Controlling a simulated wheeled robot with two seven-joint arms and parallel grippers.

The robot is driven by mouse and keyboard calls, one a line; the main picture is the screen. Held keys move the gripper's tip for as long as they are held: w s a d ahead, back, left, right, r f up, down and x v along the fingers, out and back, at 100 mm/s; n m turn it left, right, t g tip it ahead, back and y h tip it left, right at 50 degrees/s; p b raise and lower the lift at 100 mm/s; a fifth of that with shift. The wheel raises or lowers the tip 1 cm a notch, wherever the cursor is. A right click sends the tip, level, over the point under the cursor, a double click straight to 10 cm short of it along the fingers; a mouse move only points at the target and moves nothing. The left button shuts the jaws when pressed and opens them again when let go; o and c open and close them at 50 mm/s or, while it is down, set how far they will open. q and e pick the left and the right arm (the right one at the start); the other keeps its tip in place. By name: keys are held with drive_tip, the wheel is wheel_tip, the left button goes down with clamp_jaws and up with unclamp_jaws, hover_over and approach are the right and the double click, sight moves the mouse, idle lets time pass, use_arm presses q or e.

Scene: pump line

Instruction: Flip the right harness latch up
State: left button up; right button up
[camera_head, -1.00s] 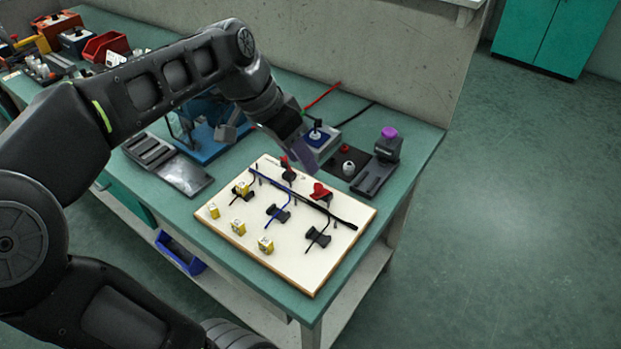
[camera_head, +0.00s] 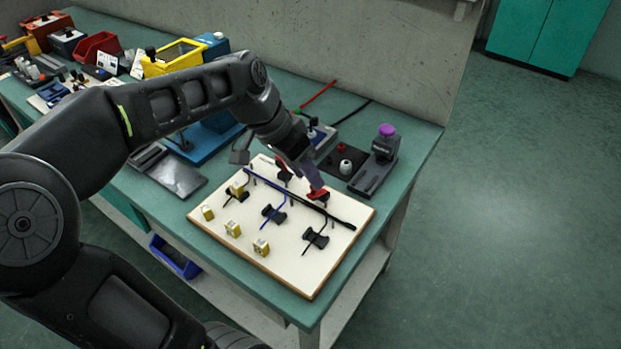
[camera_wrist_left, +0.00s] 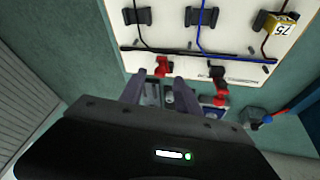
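The white harness board (camera_head: 300,272) lies on the green bench. The right harness latch (camera_head: 319,196) is red, on the board's far side near the black cable. My left gripper (camera_head: 314,186) is at this latch from above, hiding part of it. In the left wrist view my left gripper (camera_wrist_left: 158,84) has its two fingers apart, with the red latch (camera_wrist_left: 163,66) just beyond and between their tips. I cannot tell whether they touch. The other latch (camera_wrist_left: 217,74) is dark with a red part and shows beside the fingers. My right gripper is not in view.
Black and blue cables (camera_head: 300,198) cross the board past several black clips (camera_head: 316,238) and yellow tagged blocks (camera_head: 261,247). A black fixture with a purple knob (camera_head: 385,142) stands beyond the board on the right. A grey tray (camera_head: 178,175) lies to the left.

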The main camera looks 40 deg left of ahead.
use_arm(q)
drive_tip(key=shift+x, duration=1.3)
clamp_jaws()
